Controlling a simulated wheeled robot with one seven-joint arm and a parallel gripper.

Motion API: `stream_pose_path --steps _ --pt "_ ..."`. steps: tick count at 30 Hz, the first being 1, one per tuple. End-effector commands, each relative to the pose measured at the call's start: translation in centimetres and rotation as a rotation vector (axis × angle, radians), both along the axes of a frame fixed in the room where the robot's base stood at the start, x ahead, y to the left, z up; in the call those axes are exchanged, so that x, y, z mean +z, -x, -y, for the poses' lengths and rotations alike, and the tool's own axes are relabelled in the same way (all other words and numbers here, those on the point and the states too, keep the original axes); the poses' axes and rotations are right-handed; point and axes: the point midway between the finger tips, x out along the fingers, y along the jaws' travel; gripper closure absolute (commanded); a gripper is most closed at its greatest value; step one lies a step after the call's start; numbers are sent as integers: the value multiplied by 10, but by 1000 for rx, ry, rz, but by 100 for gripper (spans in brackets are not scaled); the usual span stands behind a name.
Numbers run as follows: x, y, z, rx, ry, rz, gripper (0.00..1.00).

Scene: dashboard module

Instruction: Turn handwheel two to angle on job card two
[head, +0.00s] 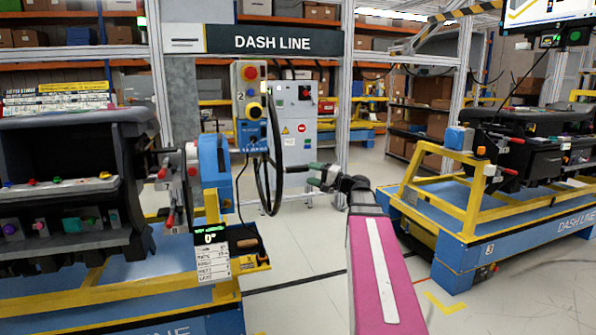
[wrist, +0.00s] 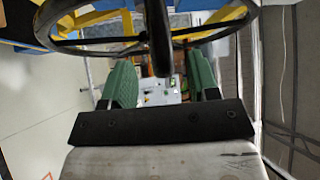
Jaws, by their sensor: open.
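Handwheel two (head: 263,192) is a black wheel seen nearly edge-on in the head view, on the blue hub of the left station. Its rim and spokes cross the top of the wrist view (wrist: 80,48). A dark handle (head: 296,169) sticks out from the wheel toward my gripper (head: 318,173). In the wrist view my gripper (wrist: 162,80) has its green fingers apart, with the dark handle (wrist: 158,40) in line between them; contact cannot be told. A small display (head: 210,237) reads 0°. A white card (head: 213,264) hangs below it, its writing too small to read.
Another blue and yellow station (head: 480,225) stands at right. Open floor (head: 310,260) lies between the stations.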

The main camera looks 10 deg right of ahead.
Motion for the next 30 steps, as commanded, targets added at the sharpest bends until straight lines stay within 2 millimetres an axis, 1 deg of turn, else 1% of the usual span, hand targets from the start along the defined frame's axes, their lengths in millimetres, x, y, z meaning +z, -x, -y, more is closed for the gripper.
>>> stream_pose_path --steps 1,6,12,16,24,26,27,29,30 --pt "1 -7 -8 3 1 0 45" --pt "5 -25 -30 3 1 -1 45" --pt "8 -37 -46 2 1 -1 45" --pt "9 -40 -50 0 1 -1 45" --pt "9 -41 -50 0 1 -1 45" --pt "9 -40 -50 0 1 -1 65" --pt "9 -40 -50 0 1 -1 78" --pt "9 -40 -50 0 1 -1 97" --pt "9 -40 -50 0 1 -1 100"
